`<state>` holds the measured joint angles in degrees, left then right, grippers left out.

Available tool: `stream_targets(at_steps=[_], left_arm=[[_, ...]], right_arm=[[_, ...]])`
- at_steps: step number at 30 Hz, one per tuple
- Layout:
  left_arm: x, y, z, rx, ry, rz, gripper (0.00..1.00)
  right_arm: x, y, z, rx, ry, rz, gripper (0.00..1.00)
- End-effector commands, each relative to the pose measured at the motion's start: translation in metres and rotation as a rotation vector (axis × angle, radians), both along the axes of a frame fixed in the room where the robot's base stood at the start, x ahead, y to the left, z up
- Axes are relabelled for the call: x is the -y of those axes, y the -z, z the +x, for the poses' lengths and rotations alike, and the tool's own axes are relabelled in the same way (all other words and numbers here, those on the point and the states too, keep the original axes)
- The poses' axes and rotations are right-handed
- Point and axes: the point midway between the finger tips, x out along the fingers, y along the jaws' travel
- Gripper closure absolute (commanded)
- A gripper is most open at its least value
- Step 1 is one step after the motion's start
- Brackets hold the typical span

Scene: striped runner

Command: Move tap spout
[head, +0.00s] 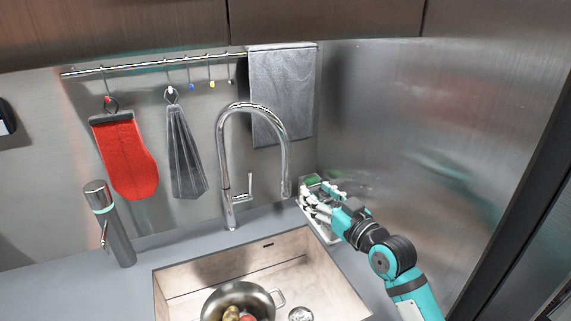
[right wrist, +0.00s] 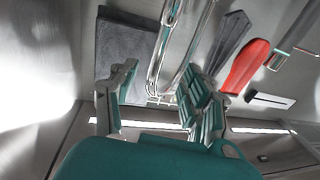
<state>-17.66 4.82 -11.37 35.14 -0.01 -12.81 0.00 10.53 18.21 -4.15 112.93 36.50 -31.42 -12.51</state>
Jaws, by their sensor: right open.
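The chrome tap (head: 231,160) stands upright on the counter behind the sink. Its high spout arcs to the right and comes down to a tip (head: 286,188) over the sink's back right side. My right gripper (head: 313,198) is just right of the spout tip, with its fingers pointing left. It is open. In the right wrist view the fingers (right wrist: 158,92) are spread apart, and the chrome tap (right wrist: 184,62) shows in the gap beyond them. I cannot tell whether a finger touches the spout. My left gripper is not in view.
The sink (head: 182,283) holds a metal pot (head: 272,300) with food in it. A green-topped item (head: 312,181) is partly hidden behind my right gripper. A steel cylinder (head: 118,240) stands left. A red mitt (head: 125,155) and grey cloths hang from the rail (head: 140,67). A steel wall bounds the right.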

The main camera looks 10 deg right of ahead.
Motion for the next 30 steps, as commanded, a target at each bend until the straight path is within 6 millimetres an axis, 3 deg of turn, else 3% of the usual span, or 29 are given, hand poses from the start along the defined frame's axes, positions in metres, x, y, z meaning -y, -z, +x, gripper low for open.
stream_targets(at_steps=[3,5,12,15,21,30], left_arm=[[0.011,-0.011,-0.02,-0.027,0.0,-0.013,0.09],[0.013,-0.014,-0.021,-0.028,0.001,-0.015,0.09],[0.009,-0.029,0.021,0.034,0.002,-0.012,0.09],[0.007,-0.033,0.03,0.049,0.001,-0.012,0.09],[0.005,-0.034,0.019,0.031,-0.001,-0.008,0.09],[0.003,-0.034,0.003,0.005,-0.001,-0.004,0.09]], right_arm=[[-0.01,-0.004,0.026,-0.002,0.0,0.002,0.52],[-0.015,-0.004,0.038,-0.003,-0.001,0.002,0.52],[-0.031,-0.003,0.084,-0.003,-0.001,0.0,0.52],[-0.038,-0.003,0.099,-0.003,-0.002,-0.001,0.52],[-0.044,-0.001,0.12,-0.003,-0.001,-0.001,0.52],[-0.047,0.0,0.126,-0.002,-0.001,-0.002,0.52]])
